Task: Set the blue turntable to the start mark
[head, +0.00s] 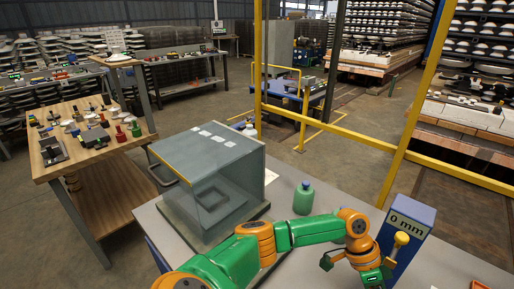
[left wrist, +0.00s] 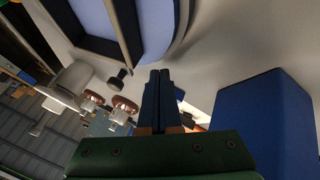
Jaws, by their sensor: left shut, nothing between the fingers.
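My left gripper (left wrist: 160,78) is shut with nothing between its fingers in the left wrist view. In the head view the left hand (head: 370,274) hangs at the bottom, just left of a blue block marked "0 mm" (head: 402,217). A light-blue surface with a curved edge (left wrist: 158,28) lies beyond the fingertips at the top of the left wrist view. I cannot tell whether it is the blue turntable. No turntable is clear in the head view, and I cannot make out a start mark. My right gripper is not in view.
A yellow knob (head: 401,239) is on the block's front. A glass-sided cabinet (head: 213,190) and a green bottle (head: 303,198) stand on the grey bench (head: 326,212). A yellow frame (head: 395,165) rises behind. A wooden table (head: 55,172) with small parts is at left.

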